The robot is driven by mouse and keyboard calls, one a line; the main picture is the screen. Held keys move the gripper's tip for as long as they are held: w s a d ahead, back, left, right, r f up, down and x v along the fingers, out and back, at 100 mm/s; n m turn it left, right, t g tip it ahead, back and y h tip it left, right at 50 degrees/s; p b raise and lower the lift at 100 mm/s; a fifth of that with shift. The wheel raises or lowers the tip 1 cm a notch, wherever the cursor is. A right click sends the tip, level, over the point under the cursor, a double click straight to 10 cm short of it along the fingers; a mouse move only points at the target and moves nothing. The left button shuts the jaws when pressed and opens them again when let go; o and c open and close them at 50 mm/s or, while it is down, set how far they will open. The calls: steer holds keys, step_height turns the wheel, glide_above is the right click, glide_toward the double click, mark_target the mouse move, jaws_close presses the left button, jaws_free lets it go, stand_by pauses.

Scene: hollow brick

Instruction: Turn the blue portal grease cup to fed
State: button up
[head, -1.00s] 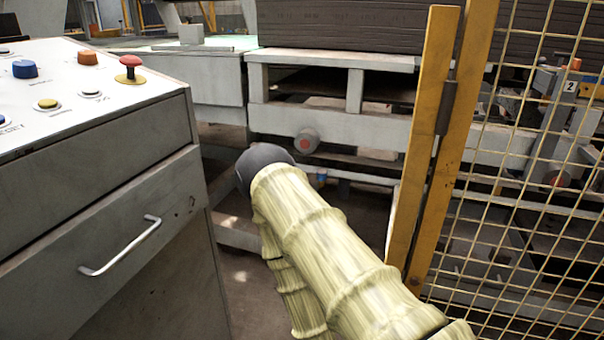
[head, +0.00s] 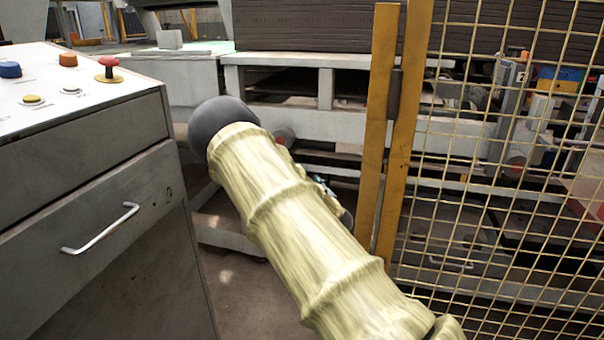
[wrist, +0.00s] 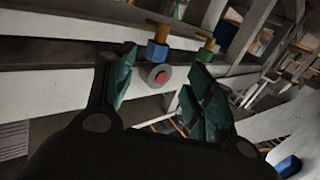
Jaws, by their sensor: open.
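The blue grease cup (wrist: 157,52) shows in the wrist view, topped by a brass handle (wrist: 158,27). I cannot read the handle's setting. A green cup (wrist: 205,57) with a brass handle stands to its right. My gripper (wrist: 161,62) is open and empty, its two green-padded fingers spread in front of the blue cup. The cup appears between the fingertips, seemingly beyond them; I cannot tell the gap. In the head view my forearm hides the blue cup and most of the gripper.
A grey round part with a red centre (wrist: 156,75) sits just below the blue cup. In the head view, a grey console (head: 85,125) stands left and a yellow post (head: 378,130) with a mesh fence (head: 490,200) stands right. Floor shows between them.

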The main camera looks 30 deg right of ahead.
steer(key=shift+r+b+x, duration=0.2)
steer(key=shift+b+x, duration=0.5)
steer(key=shift+x, duration=2.05)
steer(key=shift+r+b+x, duration=0.15)
steer(key=shift+b+x, duration=0.5)
steer(key=shift+x, duration=2.05)
steer(key=shift+d, duration=0.2)
